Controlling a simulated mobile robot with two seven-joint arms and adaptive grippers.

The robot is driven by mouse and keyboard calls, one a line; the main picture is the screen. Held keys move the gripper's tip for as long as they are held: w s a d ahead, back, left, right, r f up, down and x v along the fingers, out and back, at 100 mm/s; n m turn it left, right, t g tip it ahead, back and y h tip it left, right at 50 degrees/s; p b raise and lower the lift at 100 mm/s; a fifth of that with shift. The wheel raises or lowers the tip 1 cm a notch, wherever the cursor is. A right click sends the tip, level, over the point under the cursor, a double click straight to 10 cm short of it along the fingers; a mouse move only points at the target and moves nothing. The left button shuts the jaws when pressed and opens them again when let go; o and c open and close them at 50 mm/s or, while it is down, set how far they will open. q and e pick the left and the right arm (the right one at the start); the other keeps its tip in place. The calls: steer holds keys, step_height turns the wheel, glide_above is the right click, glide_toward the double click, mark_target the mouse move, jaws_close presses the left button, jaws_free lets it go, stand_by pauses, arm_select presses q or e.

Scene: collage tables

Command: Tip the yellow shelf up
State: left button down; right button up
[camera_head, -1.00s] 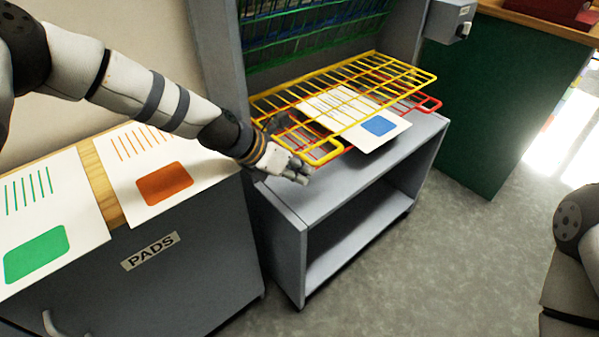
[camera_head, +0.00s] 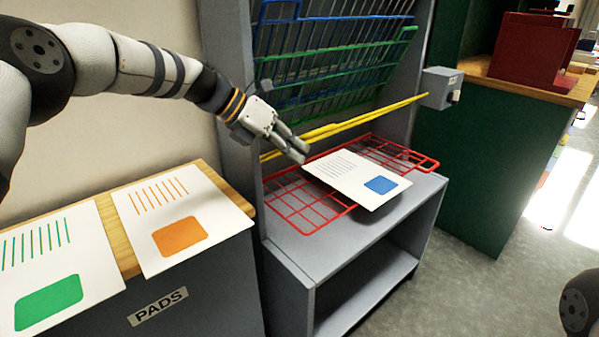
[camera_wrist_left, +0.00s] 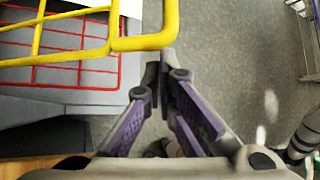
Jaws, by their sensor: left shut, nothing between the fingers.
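The yellow wire shelf (camera_head: 345,124) shows almost edge-on in the head view, its front edge raised well above the red shelf below. In the left wrist view its yellow corner (camera_wrist_left: 145,42) is just in front of my fingertips. In the left wrist view my fingers (camera_wrist_left: 162,70) meet at the tips. My right gripper is out of view.
The red wire shelf (camera_head: 299,215) lies flat below, with a white sheet with a blue patch (camera_head: 350,180) on it. Green (camera_head: 385,50) and blue wire shelves stand tipped up behind. A grey box (camera_head: 437,88) is on the right post. Two sheets lie on the PADS cabinet (camera_head: 200,290) at left.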

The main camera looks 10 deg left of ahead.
arm_select(q)
steer(key=shift+w+a+r, duration=0.2)
steer(key=shift+a+r, duration=0.1)
steer(key=shift+r, duration=0.15)
steer(key=shift+w+a+r, duration=0.15)
steer(key=shift+a+r, duration=0.1)
steer(key=shift+r, duration=0.15)
steer(key=v, duration=1.2)
